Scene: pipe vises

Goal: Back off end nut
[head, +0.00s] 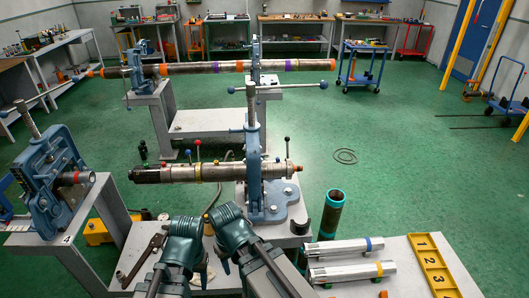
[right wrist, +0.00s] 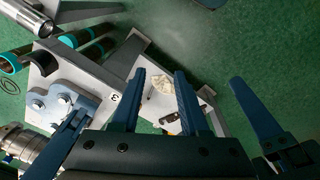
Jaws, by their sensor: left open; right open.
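A metal tool string (head: 225,171) lies level through the blue middle vise (head: 254,150). Its left end is dark, and a brownish end fitting (head: 291,167) shows at its right end; I cannot tell for sure which part is the end nut. My left gripper (head: 184,226) and right gripper (head: 228,213) are side by side below the string, apart from it. Their fingers are hard to make out in the head view. In the right wrist view, the blue fingers of my right gripper (right wrist: 160,80) are apart with nothing between them. A ringed metal cylinder (right wrist: 16,142) shows at lower left there.
A teal pipe (head: 330,213) stands right of the vise, near two silver cylinders (head: 344,247) and a yellow numbered tray (head: 433,264). Another blue vise (head: 52,172) stands at left. A long banded string (head: 210,67) lies behind. Open green floor is at right.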

